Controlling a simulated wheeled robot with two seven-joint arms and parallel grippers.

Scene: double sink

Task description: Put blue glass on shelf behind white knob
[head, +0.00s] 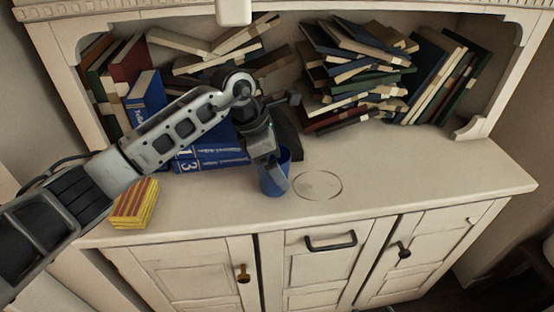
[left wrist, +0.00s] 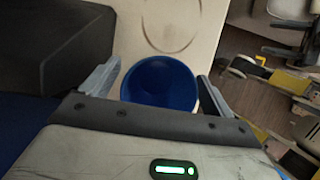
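The blue glass (head: 273,181) stands upright on the cream cabinet top (head: 400,190), left of a thin drawn circle (head: 318,185). My left gripper (head: 277,170) is lowered over it from above, with a finger on its near side. In the left wrist view, the glass (left wrist: 160,84) sits between the two fingers of the gripper (left wrist: 160,82), with slim gaps beside its rim; the gripper looks open. A white, knob-like block (head: 233,12) hangs at the top edge of the head view. My right gripper is out of view.
Piled and leaning books (head: 350,75) fill the recess behind. Blue books (head: 210,158) lie close behind my left arm. A yellow and red striped block (head: 134,204) is at the left front. The cabinet top is clear to the right. Gold (head: 243,273) and black (head: 404,250) knobs are on the doors below.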

